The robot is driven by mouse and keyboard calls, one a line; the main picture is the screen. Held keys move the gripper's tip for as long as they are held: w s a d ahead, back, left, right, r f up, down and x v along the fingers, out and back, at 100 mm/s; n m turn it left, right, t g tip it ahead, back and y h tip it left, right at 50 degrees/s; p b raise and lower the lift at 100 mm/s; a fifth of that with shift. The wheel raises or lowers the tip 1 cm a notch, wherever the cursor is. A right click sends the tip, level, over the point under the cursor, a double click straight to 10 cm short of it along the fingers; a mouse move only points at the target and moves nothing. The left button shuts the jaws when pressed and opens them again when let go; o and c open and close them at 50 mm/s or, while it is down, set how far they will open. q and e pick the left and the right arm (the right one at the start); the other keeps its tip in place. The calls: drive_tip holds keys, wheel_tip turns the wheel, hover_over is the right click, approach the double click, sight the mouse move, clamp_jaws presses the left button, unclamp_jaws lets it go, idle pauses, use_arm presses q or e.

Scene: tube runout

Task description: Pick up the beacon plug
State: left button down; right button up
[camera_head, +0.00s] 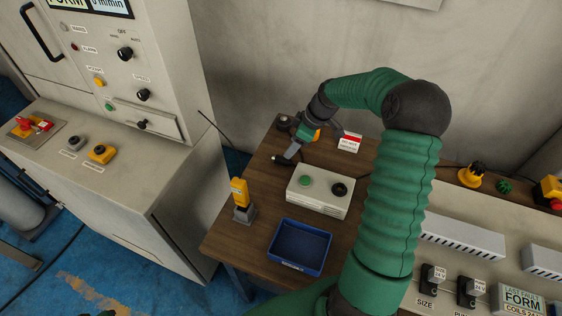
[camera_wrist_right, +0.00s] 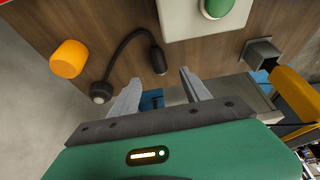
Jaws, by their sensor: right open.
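A black plug (camera_wrist_right: 158,60) on the end of a curved black cable looks like the beacon plug; no label confirms it. In the right wrist view it lies just beyond my right gripper (camera_wrist_right: 160,80), roughly in line with the gap between the fingers. The fingers are apart and hold nothing. The cable runs to a round dark fitting (camera_wrist_right: 100,93) beside an orange cylinder (camera_wrist_right: 68,58). In the head view my right gripper (camera_head: 291,153) reaches over the back left of the wooden table, largely hiding the cable. My left gripper is out of view.
A pale box (camera_head: 319,191) with a green button stands in front of the gripper. A blue tray (camera_head: 299,248), a yellow plug-like block (camera_head: 239,190) in a grey base and a red-and-white sign (camera_head: 350,142) are nearby. A control cabinet (camera_head: 180,165) stands at left.

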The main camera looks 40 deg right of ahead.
sight(283, 158)
drive_tip(key=x, duration=0.2)
drive_tip(key=d+x, duration=0.1)
drive_tip(key=x, duration=0.2)
drive_tip(key=shift+w, duration=0.2)
drive_tip(key=f, duration=0.1)
drive_tip(key=a+f, duration=0.1)
drive_tip(key=w+a+f, duration=0.1)
drive_tip(key=shift+f, duration=0.3)
drive_tip(key=shift+d+f, duration=0.15)
drive_tip(key=shift+d, duration=0.05)
drive_tip(key=shift+d+f, duration=0.1)
drive_tip(key=shift+d, duration=0.2)
drive_tip(key=c, duration=0.4)
drive_tip(key=shift+c, duration=1.4)
drive_tip(key=shift+a, duration=0.3)
clamp_jaws()
